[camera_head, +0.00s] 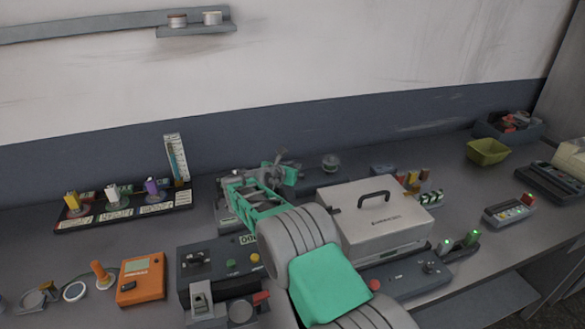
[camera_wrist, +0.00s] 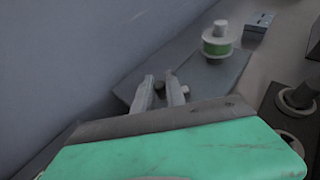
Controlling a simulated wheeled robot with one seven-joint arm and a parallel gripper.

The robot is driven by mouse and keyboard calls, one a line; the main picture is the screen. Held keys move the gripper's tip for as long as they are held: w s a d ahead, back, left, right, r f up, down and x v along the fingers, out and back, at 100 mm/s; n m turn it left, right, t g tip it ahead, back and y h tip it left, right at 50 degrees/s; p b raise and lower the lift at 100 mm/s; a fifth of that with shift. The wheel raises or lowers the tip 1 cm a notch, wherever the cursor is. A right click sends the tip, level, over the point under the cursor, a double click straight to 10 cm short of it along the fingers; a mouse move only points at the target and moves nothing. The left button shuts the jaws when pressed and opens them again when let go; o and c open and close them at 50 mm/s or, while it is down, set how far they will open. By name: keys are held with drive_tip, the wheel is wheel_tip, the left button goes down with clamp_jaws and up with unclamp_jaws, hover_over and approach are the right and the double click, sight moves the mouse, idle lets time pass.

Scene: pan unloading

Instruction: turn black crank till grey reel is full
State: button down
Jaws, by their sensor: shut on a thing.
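My gripper (camera_wrist: 160,88) reaches away from the camera in the wrist view, its two grey fingers shut on a small dark knob (camera_wrist: 160,75), which looks like the handle of the black crank. A counter (camera_head: 249,239) shows beside my arm, partly covered. A spool with green winding (camera_wrist: 216,47) stands beyond the fingers; it also shows in the head view (camera_head: 331,162). I cannot make out the grey reel or its fill.
A beige case (camera_head: 380,220) with a black handle stands close right of my arm. A dark control box (camera_head: 215,270) and an orange meter (camera_head: 140,279) are at the left front. A rack (camera_head: 125,207) with coloured pieces is farther left. A green bin (camera_head: 487,151) stands far right.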

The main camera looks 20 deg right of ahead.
drive_tip(key=shift+w+d+r+m+g+h+p, duration=0.1)
drive_tip(key=shift+w+m+g+h+p, duration=0.05)
drive_tip(key=shift+m+g+h+p, duration=0.35)
drive_tip(key=shift+w+d+m+g+h+p, duration=0.1)
drive_tip(key=shift+m+g+h+p, duration=0.2)
drive_tip(key=shift+m+g+p, duration=0.25)
drive_tip(key=shift+w+m+g+h+p, duration=0.1)
drive_tip(key=shift+m+g+h+p, duration=0.25)
drive_tip(key=shift+p, duration=0.2)
drive_tip(key=shift+w+d+m+g+h+p, duration=0.1)
drive_tip(key=shift+d+m+g+h+p, duration=0.15)
drive_tip(key=shift+m+g+p, duration=0.55)
drive_tip(key=c, duration=1.4)
unclamp_jaws()
drive_tip(key=shift+o, duration=0.2)
drive_tip(key=b+v, duration=0.1)
drive_tip(key=v, duration=0.6)
drive_tip(key=shift+s+a, duration=0.25)
drive_tip(key=shift+a, duration=0.1)
